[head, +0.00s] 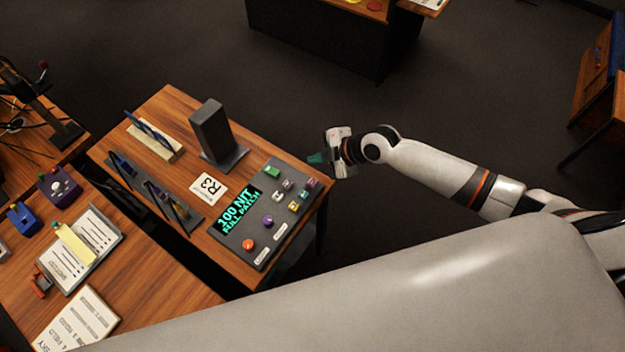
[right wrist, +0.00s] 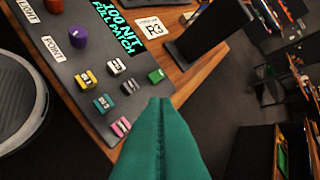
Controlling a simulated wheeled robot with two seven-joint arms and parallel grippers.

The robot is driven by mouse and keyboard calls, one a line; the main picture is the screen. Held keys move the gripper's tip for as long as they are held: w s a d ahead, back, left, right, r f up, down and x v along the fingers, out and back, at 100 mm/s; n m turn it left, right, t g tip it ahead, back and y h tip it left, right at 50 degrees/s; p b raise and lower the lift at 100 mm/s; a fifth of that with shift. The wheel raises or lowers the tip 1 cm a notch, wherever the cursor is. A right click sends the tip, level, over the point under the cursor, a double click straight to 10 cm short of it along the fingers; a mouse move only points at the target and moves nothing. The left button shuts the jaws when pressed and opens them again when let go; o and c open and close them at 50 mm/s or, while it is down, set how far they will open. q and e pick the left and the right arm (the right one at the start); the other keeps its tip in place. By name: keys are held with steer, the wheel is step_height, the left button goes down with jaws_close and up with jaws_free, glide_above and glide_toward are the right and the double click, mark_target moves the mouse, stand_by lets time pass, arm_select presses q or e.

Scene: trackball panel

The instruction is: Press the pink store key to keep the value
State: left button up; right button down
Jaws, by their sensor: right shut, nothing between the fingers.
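The pink key (right wrist: 121,126) sits at the edge of the grey panel in the right wrist view, at the end of a group of small keys. In the head view the pink key (head: 313,183) is small, near the panel's right corner. The panel (head: 262,212) has a lit display (head: 238,211) reading "100 NIT FULL PATCH". My right gripper (head: 318,158) is shut and empty, with green fingers, beyond the panel's right corner. In the right wrist view its fingertips (right wrist: 160,101) appear right of the pink key, apart from it in the picture. My left gripper is not in view.
Open floor lies right of the wooden table (head: 172,98).

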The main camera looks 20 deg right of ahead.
steer(key=shift+f, duration=0.2)
steer(key=b, duration=0.6)
glide_toward(309, 181)
steer(key=w+a+f, duration=0.2)
steer(key=w+a, duration=0.1)
steer(key=shift+w+a+f, duration=0.1)
steer(key=shift+a, duration=0.2)
steer(key=shift+f+b, duration=0.35)
steer(key=shift+b, duration=0.1)
stand_by(0.8)
steer(key=shift+f+b, duration=0.4)
steer(key=shift+b, duration=0.15)
steer(key=shift+f+b, duration=0.45)
steer(key=shift+b, duration=0.05)
stand_by(0.5)
stand_by(0.4)
steer(key=shift+r+p, duration=0.6)
steer(key=shift+r, duration=0.3)
